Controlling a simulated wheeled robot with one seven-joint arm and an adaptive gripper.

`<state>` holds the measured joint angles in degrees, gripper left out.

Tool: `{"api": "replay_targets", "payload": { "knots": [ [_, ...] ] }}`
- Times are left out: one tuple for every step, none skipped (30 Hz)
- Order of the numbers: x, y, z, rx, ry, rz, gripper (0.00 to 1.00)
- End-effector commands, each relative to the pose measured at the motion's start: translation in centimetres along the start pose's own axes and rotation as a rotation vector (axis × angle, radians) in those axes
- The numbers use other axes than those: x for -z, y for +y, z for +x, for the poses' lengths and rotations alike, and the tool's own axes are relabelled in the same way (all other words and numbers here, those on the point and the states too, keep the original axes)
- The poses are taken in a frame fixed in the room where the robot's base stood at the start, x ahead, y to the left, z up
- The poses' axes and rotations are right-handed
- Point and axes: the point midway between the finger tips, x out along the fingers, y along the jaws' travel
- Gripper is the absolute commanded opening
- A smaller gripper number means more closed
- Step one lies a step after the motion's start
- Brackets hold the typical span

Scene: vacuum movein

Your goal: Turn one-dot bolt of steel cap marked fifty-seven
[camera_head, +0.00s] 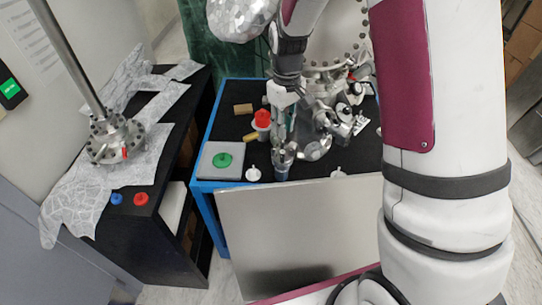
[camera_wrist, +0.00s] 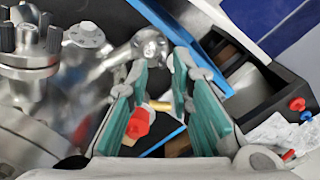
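My gripper (camera_wrist: 165,105) is open in the wrist view, with green pads apart and nothing held between them. A steel ball-shaped fitting (camera_wrist: 150,46) lies beyond the fingertips. A steel flange with several dark-knobbed bolts (camera_wrist: 30,42) stands at upper left, and a small round steel cap with holes or dots on top (camera_wrist: 86,34) is beside it. I cannot read any number fifty-seven or pick out a one-dot bolt. In the head view, my gripper (camera_head: 283,108) is over the blue-edged table among crowded steel parts (camera_head: 322,118), partly hidden by my arm.
A grey plate with a green disc (camera_head: 222,160), white caps (camera_head: 254,174) and a red-and-white piece (camera_head: 262,120) are on the table. A large steel panel (camera_head: 300,235) stands in front. A black bench at left bears a flanged rod (camera_head: 115,138), a red knob (camera_head: 141,199) and a blue knob (camera_head: 116,199).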

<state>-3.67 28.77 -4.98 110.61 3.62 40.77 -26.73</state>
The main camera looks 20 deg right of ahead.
Motion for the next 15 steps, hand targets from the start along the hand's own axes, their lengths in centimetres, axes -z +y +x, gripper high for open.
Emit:
{"api": "replay_targets", "payload": {
  "knots": [
    [-0.1, 0.1, 0.2, 0.001, -0.002, -0.003, 0.2],
    [-0.2, 0.1, 0.4, 0.001, -0.002, -0.004, 0.2],
    [-0.2, 0.1, 0.7, 0.001, -0.002, -0.005, 0.2],
    [-0.2, 0.1, 1.0, 0.001, -0.003, -0.005, 0.2],
    [-0.2, 0.1, 1.4, 0.002, -0.003, -0.005, 0.2],
    [-0.2, 0.0, 2.0, 0.002, -0.004, -0.005, 0.2],
    [-0.2, 0.0, 2.5, 0.002, -0.004, -0.004, 0.2],
    [-0.2, 0.0, 3.0, 0.003, -0.005, -0.004, 0.2],
    [-0.2, 0.0, 3.7, 0.003, -0.005, -0.004, 0.2],
    [-0.3, 0.0, 4.3, 0.002, -0.005, -0.003, 0.2],
    [-0.3, 0.0, 4.9, 0.002, -0.005, -0.003, 0.2],
    [-0.2, 0.0, 5.7, 0.002, -0.004, -0.003, 0.2],
    [-0.3, 0.0, 6.2, 0.002, -0.005, -0.003, 0.2],
    [-0.3, 0.0, 6.8, 0.002, -0.005, -0.003, 0.2],
    [-0.3, 0.0, 7.5, 0.002, -0.005, -0.003, 0.2]
  ]
}}
